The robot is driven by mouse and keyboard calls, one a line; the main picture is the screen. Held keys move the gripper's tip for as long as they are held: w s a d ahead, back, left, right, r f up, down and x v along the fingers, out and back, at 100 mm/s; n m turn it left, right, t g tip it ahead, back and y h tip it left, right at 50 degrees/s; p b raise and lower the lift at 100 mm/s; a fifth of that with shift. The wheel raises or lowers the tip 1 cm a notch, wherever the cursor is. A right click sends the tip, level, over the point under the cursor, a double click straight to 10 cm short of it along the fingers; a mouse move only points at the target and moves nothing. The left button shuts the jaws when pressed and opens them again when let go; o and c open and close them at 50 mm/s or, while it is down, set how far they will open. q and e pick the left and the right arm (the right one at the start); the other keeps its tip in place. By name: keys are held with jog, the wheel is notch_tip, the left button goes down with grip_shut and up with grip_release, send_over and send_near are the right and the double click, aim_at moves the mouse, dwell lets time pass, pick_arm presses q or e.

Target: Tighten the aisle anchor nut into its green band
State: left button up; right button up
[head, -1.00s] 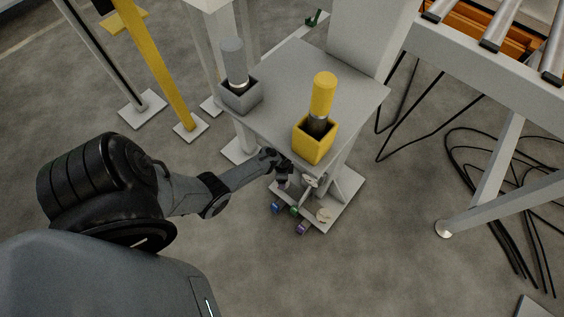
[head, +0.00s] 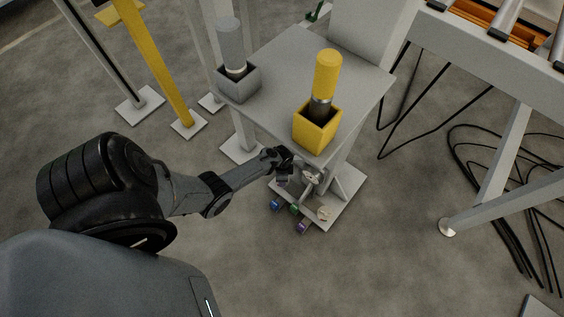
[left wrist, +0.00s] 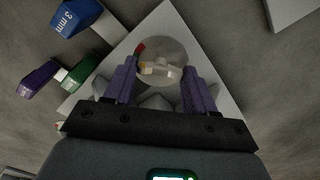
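In the left wrist view, a round grey disc (left wrist: 173,50) lies on the pale base plate (left wrist: 212,48) near its corner. A pale nut with a side lug (left wrist: 156,70) sits on it. A red patch and a small orange patch show at the disc's left side; I cannot make out a green band. My left gripper (left wrist: 160,85) is open, its two purple fingers apart on either side of the nut's near side; I see no clear contact. In the head view my left gripper (head: 284,180) is low beside the pedestal, over the base plate. My right gripper is not in view.
Blue (left wrist: 76,16), green (left wrist: 84,72) and purple (left wrist: 38,78) handles stick out along the plate's edge; the blue reads "3 mm". Two more discs (head: 312,175) (head: 324,214) show nearby. The tabletop (head: 285,75) with yellow (head: 315,130) and grey (head: 238,85) holders overhangs closely.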

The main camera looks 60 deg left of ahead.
pick_arm(q)
jog(key=shift+c, duration=1.3)
jog(key=shift+r+n+p, duration=0.15)
jog(key=shift+n+p, duration=0.25)
jog(key=shift+p, duration=0.25)
jog(key=shift+n, duration=0.4)
jog(key=shift+f, duration=0.2)
jog(key=o, duration=1)
jog(key=shift+o, duration=0.2)
jog(key=shift+r, duration=0.15)
notch_tip(320, 180, up, 11)
jog(key=p, duration=0.9)
jog(key=shift+f, duration=0.2)
